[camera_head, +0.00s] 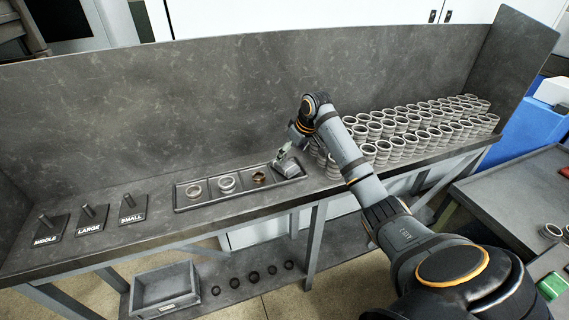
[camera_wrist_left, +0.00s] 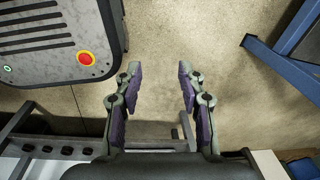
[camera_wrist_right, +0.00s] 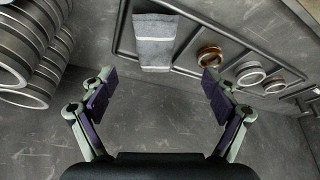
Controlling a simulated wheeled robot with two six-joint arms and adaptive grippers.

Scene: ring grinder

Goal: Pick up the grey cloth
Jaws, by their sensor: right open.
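The grey cloth (camera_head: 289,168) lies in the right end compartment of a dark tray (camera_head: 238,196) on the bench. In the right wrist view the cloth (camera_wrist_right: 155,52) is a folded grey strip with a pale band, partly over the tray's edge. My right gripper (camera_head: 284,152) is right at the cloth in the head view, partly hiding it. In its wrist view the right gripper (camera_wrist_right: 159,85) has its fingers spread with nothing between them, and the cloth is ahead of the gap. My left gripper (camera_wrist_left: 159,75) is open and empty over the floor, outside the head view.
Three rings, including a brown one (camera_head: 259,178), sit in the other tray compartments. Stacked metal rings (camera_head: 400,135) stand close to the right of the cloth. Labelled pegs (camera_head: 88,217) stand at the left. A back wall (camera_head: 200,95) rises behind the bench.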

